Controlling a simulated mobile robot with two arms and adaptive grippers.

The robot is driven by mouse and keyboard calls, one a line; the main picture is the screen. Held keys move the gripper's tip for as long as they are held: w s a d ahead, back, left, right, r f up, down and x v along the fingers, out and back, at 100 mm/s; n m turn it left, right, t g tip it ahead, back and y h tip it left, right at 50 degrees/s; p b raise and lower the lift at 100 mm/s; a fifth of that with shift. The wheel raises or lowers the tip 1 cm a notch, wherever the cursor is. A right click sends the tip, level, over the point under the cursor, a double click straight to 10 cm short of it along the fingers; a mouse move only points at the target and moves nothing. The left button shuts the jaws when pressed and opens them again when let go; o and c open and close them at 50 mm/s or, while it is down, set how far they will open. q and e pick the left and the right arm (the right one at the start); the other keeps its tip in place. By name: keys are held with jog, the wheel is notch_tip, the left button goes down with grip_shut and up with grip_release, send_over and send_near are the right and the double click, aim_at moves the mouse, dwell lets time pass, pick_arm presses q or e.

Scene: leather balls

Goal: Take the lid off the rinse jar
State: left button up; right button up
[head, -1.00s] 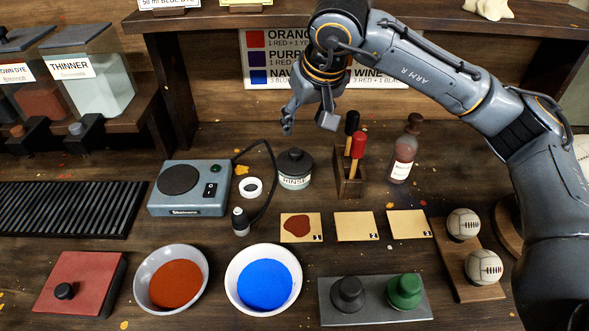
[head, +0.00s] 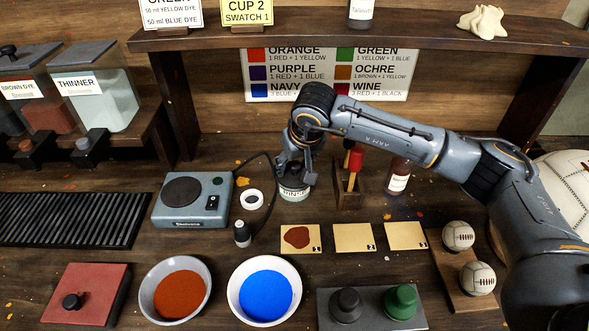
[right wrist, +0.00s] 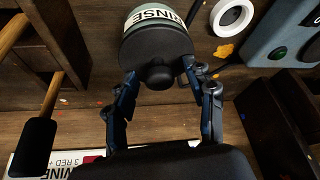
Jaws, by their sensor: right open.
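The rinse jar (head: 293,194) stands on the bench behind the numbered cards, with a white RINSE label. My right gripper (head: 295,174) is directly over it and hides its lid in the head view. In the right wrist view the jar's RINSE label (right wrist: 158,20) and its dark lid (right wrist: 155,50) with a round knob (right wrist: 158,76) show. The open fingers of my right gripper (right wrist: 160,95) stand on either side of the knob, with gaps showing. My left gripper is not in view.
A tool holder with red and black handled tools (head: 349,195) stands close right of the jar, with a bottle (head: 397,177) beyond. A hotplate (head: 193,200) and white ring (head: 252,200) lie left. Cards (head: 353,238) and bowls (head: 265,290) are in front.

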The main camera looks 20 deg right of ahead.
jog(key=shift+s, duration=0.1)
jog(key=c, duration=1)
jog(key=shift+c, duration=0.2)
jog(key=shift+r, duration=0.1)
